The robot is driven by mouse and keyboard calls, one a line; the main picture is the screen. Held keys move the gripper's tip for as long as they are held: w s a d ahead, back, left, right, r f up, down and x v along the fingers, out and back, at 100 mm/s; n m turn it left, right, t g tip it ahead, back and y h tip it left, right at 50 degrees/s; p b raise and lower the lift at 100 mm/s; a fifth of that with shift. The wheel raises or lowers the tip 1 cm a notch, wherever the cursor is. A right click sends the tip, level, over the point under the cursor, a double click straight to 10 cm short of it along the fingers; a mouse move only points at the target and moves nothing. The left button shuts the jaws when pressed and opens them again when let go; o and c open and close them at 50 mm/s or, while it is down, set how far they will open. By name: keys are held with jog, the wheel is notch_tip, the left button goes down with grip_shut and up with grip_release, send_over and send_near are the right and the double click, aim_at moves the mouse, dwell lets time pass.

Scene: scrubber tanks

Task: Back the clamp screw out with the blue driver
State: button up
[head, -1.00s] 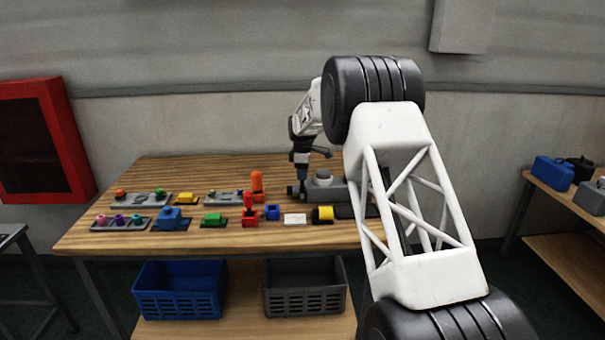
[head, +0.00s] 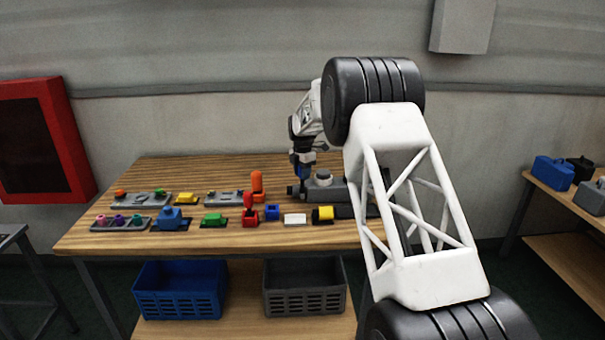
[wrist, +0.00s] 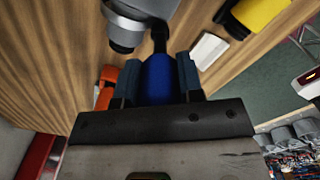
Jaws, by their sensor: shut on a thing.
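My gripper (head: 303,168) points down at the right part of the bench, by the grey clamp body (head: 333,190). In the wrist view its two fingers (wrist: 156,82) are shut on the blue driver (wrist: 158,78), one on each side of the handle. The driver's dark shaft (wrist: 160,38) runs away from the gripper, beside the round grey end of the clamp body (wrist: 124,36). In the head view the blue handle (head: 303,173) stands about upright at the clamp's left end. The clamp screw and the driver's tip cannot be made out, so I cannot tell whether they touch.
A yellow-and-black part (head: 324,213), a white block (head: 295,219) and a blue square holder (head: 272,212) lie in front of the clamp. Orange (head: 257,184) and red (head: 249,212) upright pieces stand to its left. Bare wood (head: 200,170) shows at the back.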

jog(key=shift+n, duration=0.3)
jog(key=n, duration=0.4)
jog(key=shift+n, duration=0.4)
jog(key=n, duration=0.5)
dwell(0.6)
jog(key=shift+r, duration=0.9)
